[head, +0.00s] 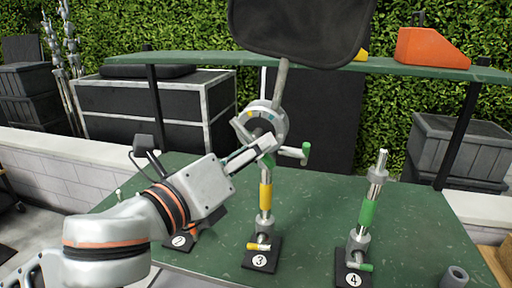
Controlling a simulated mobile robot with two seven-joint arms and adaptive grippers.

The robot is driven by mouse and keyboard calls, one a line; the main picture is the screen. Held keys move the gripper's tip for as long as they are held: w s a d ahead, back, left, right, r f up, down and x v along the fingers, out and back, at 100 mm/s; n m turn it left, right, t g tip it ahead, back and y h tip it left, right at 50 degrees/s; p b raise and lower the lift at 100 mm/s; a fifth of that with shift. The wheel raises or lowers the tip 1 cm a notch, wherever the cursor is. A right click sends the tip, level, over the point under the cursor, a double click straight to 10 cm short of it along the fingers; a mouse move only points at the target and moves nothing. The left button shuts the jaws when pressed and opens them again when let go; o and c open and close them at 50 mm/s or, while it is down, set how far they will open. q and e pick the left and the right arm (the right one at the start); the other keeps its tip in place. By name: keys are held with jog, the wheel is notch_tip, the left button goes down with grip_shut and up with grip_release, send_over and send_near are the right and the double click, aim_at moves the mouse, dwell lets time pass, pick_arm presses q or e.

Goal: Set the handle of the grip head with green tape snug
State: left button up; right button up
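A round silver grip head (262,119) with small coloured marks on its face sits on top of stand 3. A bit of green shows at the neck below the head. My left gripper (268,144) reaches in from the lower left, with its fingertips at the lower front of the head, overlapping it in view. I cannot tell whether they touch it or how far apart they are. The green grip is to the right of the fingertips. My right gripper is not in view.
Stand 3 (265,197) has yellow tape; stand 4 (367,213) to the right has green tape. A black flag (300,30) rises above the head. Stand 2's base (180,241) is partly behind my arm. Free green tabletop (420,225) lies right of stand 4.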

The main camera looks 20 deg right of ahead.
pick_arm(q)
jog(key=shift+w+d, duration=0.4)
jog(key=shift+d, duration=0.15)
grip_shut()
